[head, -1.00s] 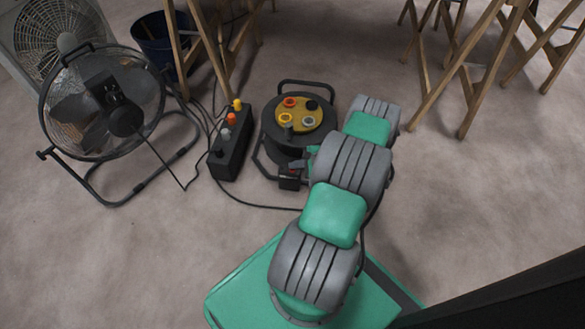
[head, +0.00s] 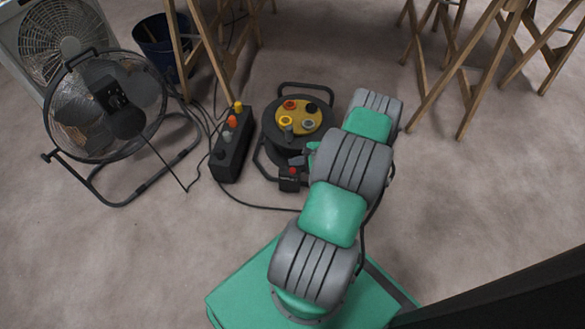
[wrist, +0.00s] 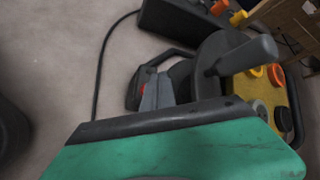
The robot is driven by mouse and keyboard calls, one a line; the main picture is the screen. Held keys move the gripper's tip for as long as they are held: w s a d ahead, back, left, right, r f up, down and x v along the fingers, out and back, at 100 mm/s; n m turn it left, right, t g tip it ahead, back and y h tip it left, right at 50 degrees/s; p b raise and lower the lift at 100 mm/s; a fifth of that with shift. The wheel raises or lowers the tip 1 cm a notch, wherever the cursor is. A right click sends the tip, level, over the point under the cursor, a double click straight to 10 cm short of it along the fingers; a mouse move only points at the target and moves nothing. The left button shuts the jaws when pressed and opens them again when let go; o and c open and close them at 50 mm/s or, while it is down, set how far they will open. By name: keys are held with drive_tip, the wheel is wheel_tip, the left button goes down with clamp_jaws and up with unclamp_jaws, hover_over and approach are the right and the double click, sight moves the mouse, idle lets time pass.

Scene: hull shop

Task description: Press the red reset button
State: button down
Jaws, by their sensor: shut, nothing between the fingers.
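The red reset button (head: 292,170) sits on top of a small black box (head: 289,184) at the front foot of the cable reel (head: 284,147). In the wrist view the red button (wrist: 144,87) shows only in part, at the left edge of my fingers. My gripper (head: 298,160) is shut and empty, with its grey fingertips close to the button on the reel side. In the wrist view my gripper (wrist: 157,88) covers part of the black box. I cannot tell whether the fingertips touch the button.
A black box with coloured knobs (head: 231,150) stands to the left. A floor fan (head: 108,105) is further left. Wooden trestles (head: 468,70) stand behind; cables cross the floor.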

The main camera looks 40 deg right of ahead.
sight(294, 171)
drive_tip(key=shift+r+p, duration=0.75)
drive_tip(key=shift+r, duration=0.7)
